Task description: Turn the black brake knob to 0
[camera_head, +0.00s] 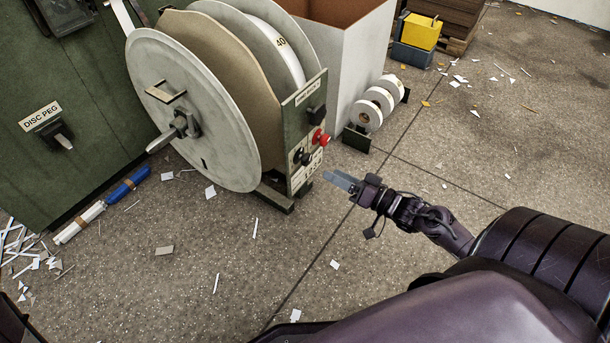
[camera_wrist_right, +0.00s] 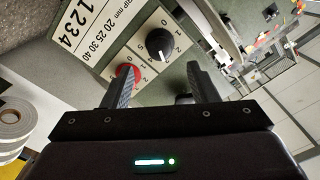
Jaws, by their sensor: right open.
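The black knob (camera_head: 302,158) is on the green end panel (camera_head: 300,112) of the reel stand, low and beside a red knob (camera_head: 320,137). In the right wrist view the black knob (camera_wrist_right: 160,43) sits on a white plate with numbers around it, beyond my fingertips. The red knob (camera_wrist_right: 128,72) shows behind my left-hand finger there. I cannot tell which number the black knob's mark points to. My right gripper (camera_head: 342,180) is open and empty, a little right of the panel, apart from the knobs. In the wrist view its fingers (camera_wrist_right: 160,88) stand wide apart. My left gripper is out of view.
A large grey reel (camera_head: 190,105) stands left of the panel. White tape rolls (camera_head: 370,108) on a small stand are behind it on the right. Paper scraps litter the floor; right of my gripper the floor is mostly free.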

